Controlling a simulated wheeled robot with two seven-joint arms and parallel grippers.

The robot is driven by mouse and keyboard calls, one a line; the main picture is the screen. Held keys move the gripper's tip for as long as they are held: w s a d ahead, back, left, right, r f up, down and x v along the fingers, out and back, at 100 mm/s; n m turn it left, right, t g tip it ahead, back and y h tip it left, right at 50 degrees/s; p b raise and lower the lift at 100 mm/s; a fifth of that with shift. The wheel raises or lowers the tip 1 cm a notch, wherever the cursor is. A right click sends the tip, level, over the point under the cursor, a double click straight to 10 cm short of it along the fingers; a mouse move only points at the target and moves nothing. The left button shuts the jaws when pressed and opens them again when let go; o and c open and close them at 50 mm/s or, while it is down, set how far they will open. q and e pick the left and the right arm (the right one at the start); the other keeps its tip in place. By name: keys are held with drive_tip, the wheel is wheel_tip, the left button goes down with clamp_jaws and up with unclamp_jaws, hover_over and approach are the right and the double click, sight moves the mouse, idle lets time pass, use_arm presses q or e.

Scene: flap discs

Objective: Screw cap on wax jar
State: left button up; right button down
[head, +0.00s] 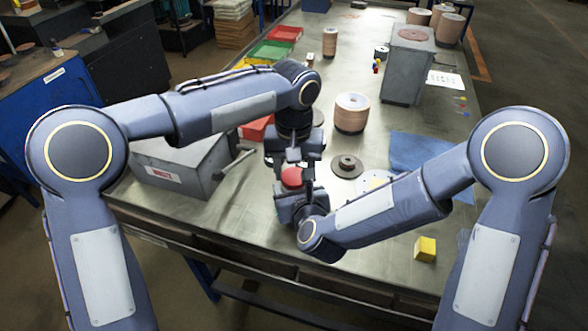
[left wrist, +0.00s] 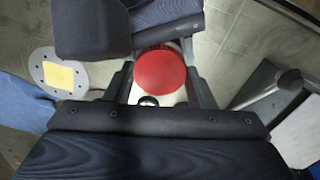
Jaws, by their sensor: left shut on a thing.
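A red round cap (head: 291,177) shows between my two grippers in the head view. In the left wrist view the cap (left wrist: 160,71) lies over a pale wax jar (left wrist: 172,98) with a dark round mark on its side. I cannot tell how tightly the cap sits. My left gripper (head: 291,165) is shut on the jar from the side, with its fingers on either side of it. My right gripper (head: 293,186) is at the cap from the opposite side, close to my left. Its fingers are mostly hidden, so its grip is unclear.
A grey box (head: 180,168) with a lever stands left. A dark disc (head: 346,166), a tan disc stack (head: 351,113) and a blue cloth (head: 415,151) lie right. A yellow cube (head: 425,249) is near the front edge. Red, green and yellow trays line the back left.

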use_arm(q)
drive_tip(key=o, duration=1.1)
drive_tip(key=shift+r, duration=2.3)
drive_tip(key=shift+c, duration=0.5)
wheel_tip(320, 180, up, 2)
drive_tip(key=n, duration=0.5)
drive_tip(key=shift+n, duration=0.4)
drive_tip(key=n, duration=0.1)
drive_tip(key=r+n, duration=0.1)
drive_tip(key=n, duration=0.1)
drive_tip(key=r+n, duration=0.1)
drive_tip(key=n, duration=0.1)
drive_tip(key=shift+f, duration=0.15)
drive_tip(key=shift+f, duration=3.9)
